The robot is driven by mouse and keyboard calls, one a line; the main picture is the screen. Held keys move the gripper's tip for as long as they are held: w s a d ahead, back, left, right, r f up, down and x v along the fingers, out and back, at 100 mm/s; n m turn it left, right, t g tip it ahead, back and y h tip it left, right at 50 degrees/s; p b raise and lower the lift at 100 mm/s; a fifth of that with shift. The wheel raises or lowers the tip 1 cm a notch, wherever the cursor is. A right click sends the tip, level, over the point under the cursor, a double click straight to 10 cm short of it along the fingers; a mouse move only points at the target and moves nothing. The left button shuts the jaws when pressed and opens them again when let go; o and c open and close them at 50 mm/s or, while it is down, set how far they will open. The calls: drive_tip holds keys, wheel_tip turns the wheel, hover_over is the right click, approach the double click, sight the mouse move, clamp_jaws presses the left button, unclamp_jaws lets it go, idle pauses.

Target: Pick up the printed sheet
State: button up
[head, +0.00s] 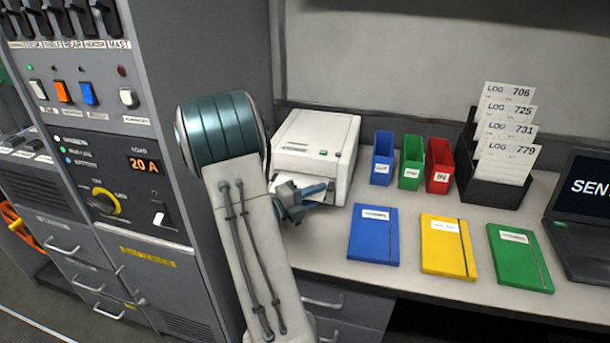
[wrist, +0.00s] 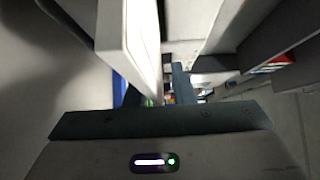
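The printed sheet (head: 285,190) is a small white piece at the front slot of the white printer (head: 318,140) on the desk. My gripper (head: 318,190) is right at the printer's front, over the sheet, and its blue-grey fingers cover part of it. Whether the fingers touch the sheet is not clear. In the wrist view the printer's pale side (wrist: 128,40) is close, and a blue-grey finger (wrist: 182,85) shows beyond the gripper body. The sheet cannot be made out there. The gap between the fingers is not clear in either view.
Blue (head: 373,233), yellow (head: 447,246) and green (head: 519,257) notebooks lie right of the printer. Blue, green and red bins (head: 439,165), a log card rack (head: 490,185) and a laptop (head: 585,215) stand beyond. A grey equipment cabinet (head: 185,60) is close on the left.

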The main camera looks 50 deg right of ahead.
clamp_jaws()
drive_tip(key=shift+r, duration=0.1)
drive_tip(key=shift+r, duration=0.25)
drive_tip(key=s+a+p, duration=0.1)
drive_tip(key=s+a, duration=0.1)
drive_tip(key=a, duration=0.2)
drive_tip(key=s+a+p, duration=0.1)
drive_tip(key=s+a, duration=0.1)
drive_tip(key=a, duration=0.3)
drive_tip(key=s+a+p, duration=0.1)
drive_tip(key=s+a, duration=0.2)
drive_tip(key=a, duration=0.2)
drive_tip(key=shift+s+r, duration=0.1)
drive_tip(key=shift+r, duration=0.15)
drive_tip(key=shift+a+p, duration=0.15)
drive_tip(key=shift+p, duration=1)
drive_tip(key=a+p, duration=0.1)
drive_tip(key=p, duration=0.2)
drive_tip(key=s+p, duration=0.1)
drive_tip(key=p, duration=0.3)
drive_tip(key=shift+a+f, duration=0.25)
drive_tip(key=shift+a, duration=0.1)
